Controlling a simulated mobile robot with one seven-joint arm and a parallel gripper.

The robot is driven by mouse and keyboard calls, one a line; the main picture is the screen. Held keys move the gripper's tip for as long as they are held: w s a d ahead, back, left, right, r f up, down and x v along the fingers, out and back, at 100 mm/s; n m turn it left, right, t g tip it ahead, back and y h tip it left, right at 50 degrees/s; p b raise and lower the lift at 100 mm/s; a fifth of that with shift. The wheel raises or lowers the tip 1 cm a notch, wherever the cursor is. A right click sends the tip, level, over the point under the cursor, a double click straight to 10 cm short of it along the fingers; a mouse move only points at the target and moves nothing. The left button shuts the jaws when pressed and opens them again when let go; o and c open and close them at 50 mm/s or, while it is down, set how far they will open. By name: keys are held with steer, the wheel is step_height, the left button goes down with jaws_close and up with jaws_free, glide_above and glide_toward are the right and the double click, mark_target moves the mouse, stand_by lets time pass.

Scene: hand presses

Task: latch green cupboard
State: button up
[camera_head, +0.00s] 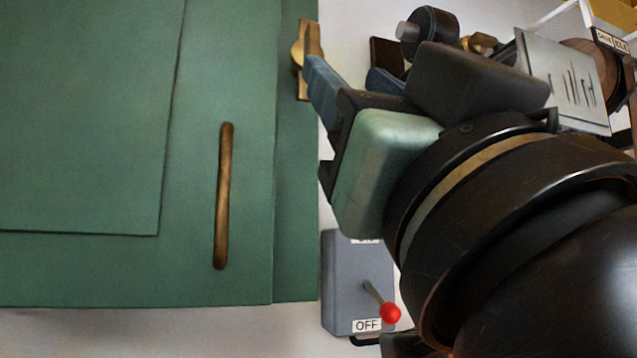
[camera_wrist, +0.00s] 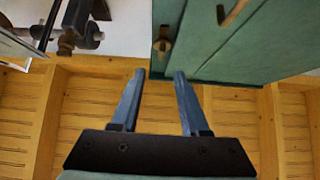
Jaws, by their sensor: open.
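The green cupboard (camera_head: 222,60) fills the left of the head view, with a long brass handle (camera_head: 222,195) upright on its door. The door looks shut. A small brass latch (camera_head: 309,62) sits at the cupboard's right edge, above the handle's level. My gripper (camera_head: 350,76) is just right of the latch, its near blue finger overlapping the latch's edge in the picture. In the wrist view my gripper (camera_wrist: 160,75) is open and empty, and the latch (camera_wrist: 162,43) lies beyond the gap between the fingertips. I cannot tell whether a finger touches it.
A grey switch box (camera_head: 345,275) with a red-tipped lever (camera_head: 390,312) at its OFF label is on the white wall below my gripper. A dark clamp-like device (camera_head: 430,30) and a metal plate (camera_head: 565,80) are at upper right. Wooden slatted panels (camera_wrist: 100,110) show in the wrist view.

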mark_target(315, 40)
steer(key=p+x, duration=0.3)
steer(key=x, duration=0.2)
steer(key=p+x, duration=0.4)
steer(key=x, duration=0.2)
steer(key=shift+s+a+r, duration=0.1)
steer(key=shift+a+r, duration=0.05)
steer(key=shift+r, duration=0.25)
steer(key=shift+w+a+r, duration=0.15)
steer(key=shift+w+r, duration=0.1)
steer(key=shift+w, duration=0.15)
jaws_close()
steer(key=shift+f, duration=0.1)
